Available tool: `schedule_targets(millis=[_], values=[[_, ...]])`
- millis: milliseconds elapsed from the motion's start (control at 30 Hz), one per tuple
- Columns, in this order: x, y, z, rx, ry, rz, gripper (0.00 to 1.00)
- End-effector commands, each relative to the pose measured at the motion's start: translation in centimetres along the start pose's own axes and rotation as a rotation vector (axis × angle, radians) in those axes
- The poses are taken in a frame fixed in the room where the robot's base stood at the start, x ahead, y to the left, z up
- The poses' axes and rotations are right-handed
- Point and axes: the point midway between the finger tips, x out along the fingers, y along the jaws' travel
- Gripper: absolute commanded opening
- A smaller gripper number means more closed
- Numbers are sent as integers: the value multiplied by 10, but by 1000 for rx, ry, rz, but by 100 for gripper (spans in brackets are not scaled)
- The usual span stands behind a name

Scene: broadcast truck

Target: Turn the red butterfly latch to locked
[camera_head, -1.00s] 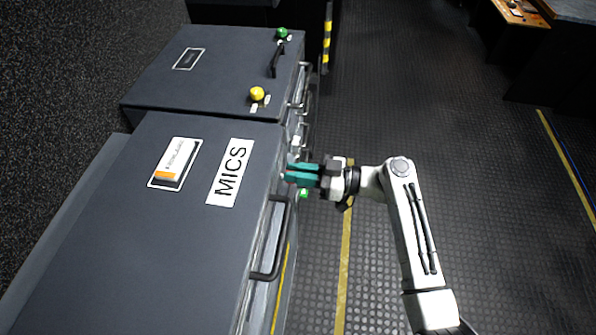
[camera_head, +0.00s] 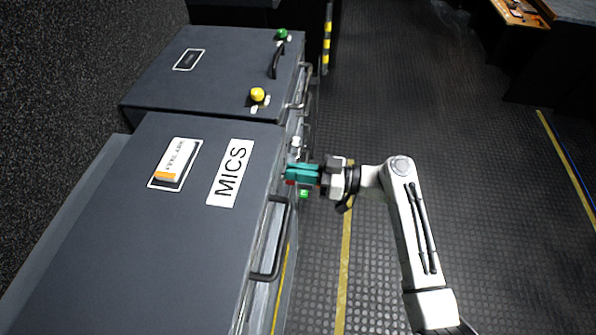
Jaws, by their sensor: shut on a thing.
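My gripper (camera_head: 289,174) is at the side of the dark case labelled MICS (camera_head: 192,225), near its far right corner. Its teal fingers are shut on a small part at the case's side. A bit of red, the butterfly latch (camera_head: 290,183), shows at the fingertips. The fingers hide most of the latch, so its angle cannot be read.
A second dark case (camera_head: 205,80) with a yellow knob (camera_head: 257,94) and a green knob (camera_head: 282,34) stands behind. The floor (camera_head: 450,130) to the right is clear.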

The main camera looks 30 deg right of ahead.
Motion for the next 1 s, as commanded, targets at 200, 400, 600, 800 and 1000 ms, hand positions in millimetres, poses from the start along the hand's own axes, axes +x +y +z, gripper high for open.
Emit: schedule_targets(millis=[200,400,600,800,1000], values=[[0,2,8,140,-12,1,0],[-1,4,10,330,-12,2,0],[-1,7,12,522,-14,1,0],[-1,9,14,713,-15,2,0],[-1,11,16,903,-16,2,0]])
